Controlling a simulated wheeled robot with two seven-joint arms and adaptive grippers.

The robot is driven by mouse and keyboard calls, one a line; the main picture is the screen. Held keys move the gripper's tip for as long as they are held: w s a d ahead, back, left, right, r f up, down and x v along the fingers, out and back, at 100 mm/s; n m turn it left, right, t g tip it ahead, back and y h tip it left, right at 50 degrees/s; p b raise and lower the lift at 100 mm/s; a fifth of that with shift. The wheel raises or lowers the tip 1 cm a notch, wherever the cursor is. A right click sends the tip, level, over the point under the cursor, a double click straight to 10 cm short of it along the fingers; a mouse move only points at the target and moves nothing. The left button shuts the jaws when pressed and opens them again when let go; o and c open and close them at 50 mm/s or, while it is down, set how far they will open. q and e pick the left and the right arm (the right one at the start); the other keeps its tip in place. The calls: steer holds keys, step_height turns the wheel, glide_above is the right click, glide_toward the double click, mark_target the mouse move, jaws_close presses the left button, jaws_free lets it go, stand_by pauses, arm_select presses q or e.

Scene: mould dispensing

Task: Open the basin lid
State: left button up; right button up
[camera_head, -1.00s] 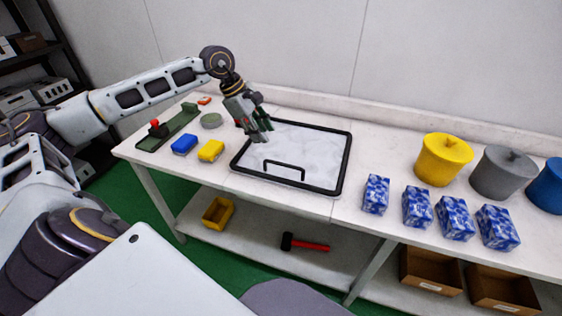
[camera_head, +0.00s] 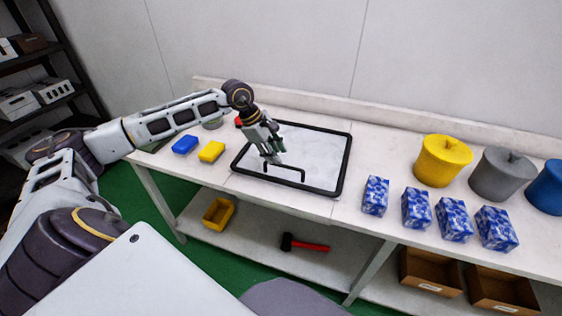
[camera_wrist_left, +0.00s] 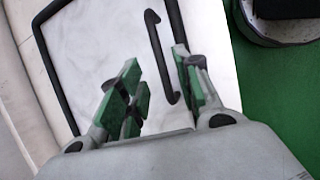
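The basin lid (camera_head: 318,150) is a white marbled panel inside a black rim (camera_head: 346,160). It lies flat and closed on the table, with a black bar handle (camera_head: 287,168) near its front edge. My left gripper (camera_head: 275,160) is above the lid at the left end of the handle. In the left wrist view the lid (camera_wrist_left: 95,50) fills much of the picture. There the handle (camera_wrist_left: 160,58) shows ahead, between the green-padded fingers of my left gripper (camera_wrist_left: 160,90). The fingers are apart and hold nothing. I cannot tell whether they touch the handle. My right gripper is not in view.
Blue (camera_head: 185,145) and yellow (camera_head: 211,151) blocks lie left of the basin. Several blue-white boxes (camera_head: 416,208) stand to the right, with a yellow pot (camera_head: 443,160) and a grey pot (camera_head: 500,175) behind. A hammer (camera_head: 305,243) lies on the lower shelf.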

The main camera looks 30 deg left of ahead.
mark_target(283, 165)
arm_select(q)
steer(key=x, duration=0.3)
steer(key=shift+w+d+f, duration=0.1)
steer(key=shift+f, duration=0.25)
steer(key=shift+w+d+f, duration=0.15)
steer(key=shift+d+f, duration=0.05)
steer(key=shift+f, duration=0.3)
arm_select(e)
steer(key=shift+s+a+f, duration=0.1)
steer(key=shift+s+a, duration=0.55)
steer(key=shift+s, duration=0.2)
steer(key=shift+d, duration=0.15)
arm_select(q)
steer(key=shift+c, duration=0.3)
steer(key=c, duration=0.5)
jaws_close()
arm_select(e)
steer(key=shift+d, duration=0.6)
